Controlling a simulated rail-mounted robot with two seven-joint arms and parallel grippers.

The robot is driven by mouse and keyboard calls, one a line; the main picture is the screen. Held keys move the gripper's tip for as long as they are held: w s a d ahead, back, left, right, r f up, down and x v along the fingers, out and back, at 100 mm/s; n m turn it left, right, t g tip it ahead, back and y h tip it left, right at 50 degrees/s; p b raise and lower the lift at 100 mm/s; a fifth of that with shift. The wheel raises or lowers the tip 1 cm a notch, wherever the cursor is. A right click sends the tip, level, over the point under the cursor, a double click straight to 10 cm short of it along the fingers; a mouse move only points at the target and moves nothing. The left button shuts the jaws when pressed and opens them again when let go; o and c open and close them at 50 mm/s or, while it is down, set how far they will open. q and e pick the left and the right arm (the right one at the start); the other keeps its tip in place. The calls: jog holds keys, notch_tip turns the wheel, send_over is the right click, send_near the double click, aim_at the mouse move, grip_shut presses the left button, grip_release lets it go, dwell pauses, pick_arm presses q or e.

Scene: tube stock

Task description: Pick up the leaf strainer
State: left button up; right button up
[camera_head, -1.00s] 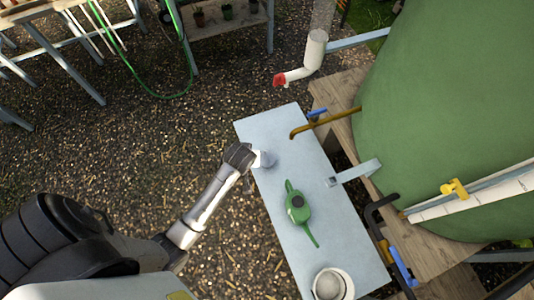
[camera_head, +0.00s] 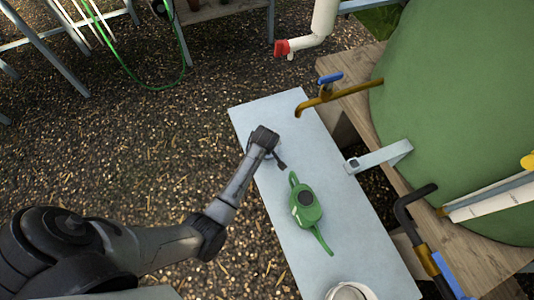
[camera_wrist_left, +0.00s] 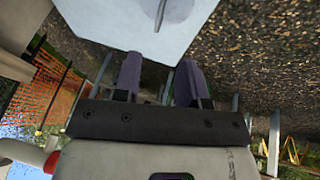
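In the head view no strainer shows clearly near the gripper, whose hand hides part of the tabletop. My right gripper is in neither view.
A brown tap pipe (camera_head: 340,94) and a metal bracket (camera_head: 380,158) reach over from the green tank (camera_head: 460,110) on the right.

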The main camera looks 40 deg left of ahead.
pick_arm(q)
jog(key=b+x, duration=0.3)
jog(key=x, duration=0.3)
jog(key=shift+w+a+f+b, duration=0.1)
jog(key=shift+f+b, duration=0.05)
jog(key=shift+f, duration=0.2)
jog(key=shift+w+a+f+b, duration=0.1)
jog(key=shift+w+f+b, duration=0.05)
jog(key=shift+f, duration=0.2)
jog(key=b+x, duration=0.4)
jog(key=x, duration=0.1)
jog(key=shift+d, duration=0.1)
jog(key=shift+c, duration=0.2)
jog(key=c, duration=0.6)
grip_shut()
